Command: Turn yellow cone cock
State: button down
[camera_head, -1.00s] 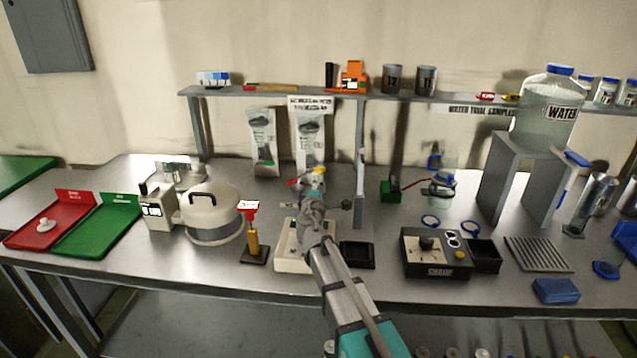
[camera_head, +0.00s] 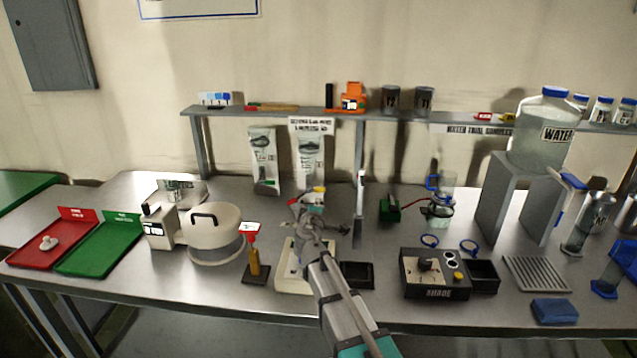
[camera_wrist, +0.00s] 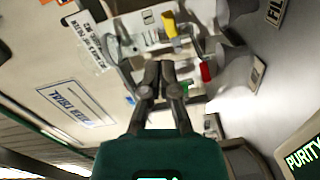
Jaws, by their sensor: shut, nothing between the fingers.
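The yellow cone cock (camera_wrist: 169,24) shows in the wrist view on a pale apparatus, above and slightly right of my gripper's fingertips. In the head view a small yellow part (camera_head: 318,189) shows at the top of the apparatus, just beyond my gripper. My gripper (camera_wrist: 159,68) is shut and empty, its fingertips together and apart from the yellow cock. In the head view my gripper (camera_head: 312,215) is in front of the apparatus and hides much of it. A red part (camera_wrist: 206,71) sits right of the fingertips in the wrist view.
A pale base (camera_head: 285,280) stands under my gripper. A red-topped yellow stand (camera_head: 254,262) is left of it, and a black tray (camera_head: 358,275) is right of it. A control box (camera_head: 432,275) stands further right. The shelf (camera_head: 290,113) runs behind.

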notch_tip(320, 180, up, 7)
jog(key=a+m+g+p, duration=0.1)
jog(key=m+g+p, duration=0.1)
jog(key=m+p, duration=0.7)
jog(key=m, duration=0.5)
jog(key=shift+w+m+p, duration=0.25)
jog(key=shift+m+p, duration=0.05)
jog(key=shift+p, duration=0.05)
jog(key=shift+w+a, duration=0.1)
jog(key=b, duration=0.3)
send_over(316, 190)
notch_tip(316, 190, down, 3)
jog(key=shift+s+d+f+b, duration=0.15)
jog(key=shift+f+b, duration=0.4)
jog(key=shift+s+d+f+b, duration=0.15)
jog(key=shift+s+f+b, duration=0.05)
jog(key=shift+f+b, duration=0.35)
jog(key=shift+s+d+f+b, duration=0.15)
jog(key=shift+f+b, duration=0.35)
jog(key=shift+b, duration=0.1)
